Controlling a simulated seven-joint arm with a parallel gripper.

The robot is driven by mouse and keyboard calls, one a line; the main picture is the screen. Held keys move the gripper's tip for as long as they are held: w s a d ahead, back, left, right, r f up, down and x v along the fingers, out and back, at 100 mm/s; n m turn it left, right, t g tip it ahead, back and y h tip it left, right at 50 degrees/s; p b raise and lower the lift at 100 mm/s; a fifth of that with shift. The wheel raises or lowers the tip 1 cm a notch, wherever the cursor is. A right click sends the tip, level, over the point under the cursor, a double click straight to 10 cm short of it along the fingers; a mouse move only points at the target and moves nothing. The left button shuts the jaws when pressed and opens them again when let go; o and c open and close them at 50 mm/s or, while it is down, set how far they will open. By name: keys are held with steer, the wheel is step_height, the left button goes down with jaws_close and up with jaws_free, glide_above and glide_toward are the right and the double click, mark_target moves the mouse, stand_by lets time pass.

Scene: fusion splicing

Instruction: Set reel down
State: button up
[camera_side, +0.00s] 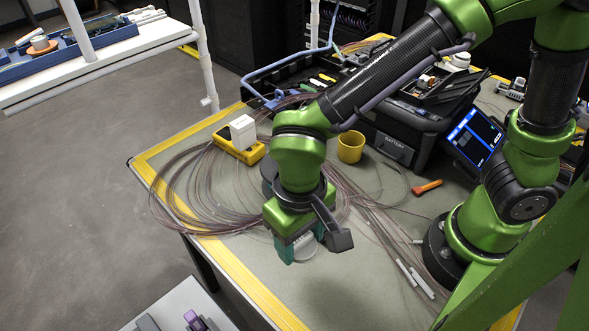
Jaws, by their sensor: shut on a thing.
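My gripper (303,247) points down over the front left part of the work table (365,290), with its teal fingers close to the table top. It is shut on a pale grey piece, the reel (304,243), of which only a small part shows between the fingers. My wrist hides the rest of it. I cannot tell whether the reel touches the table. A dark round shape (267,170) shows partly behind my wrist.
Loose coils of thin fibre (185,190) spread left of and behind my gripper. A yellow cup (350,147), a yellow device with a white box (241,133), an orange-handled tool (427,187) and pale tubes (415,280) lie around.

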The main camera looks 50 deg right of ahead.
glide_above(259, 239)
steer(key=shift+n, duration=0.4)
step_height(259, 239, down, 9)
steer(key=o, duration=1)
steer(key=shift+f, duration=0.1)
steer(key=shift+o, duration=0.2)
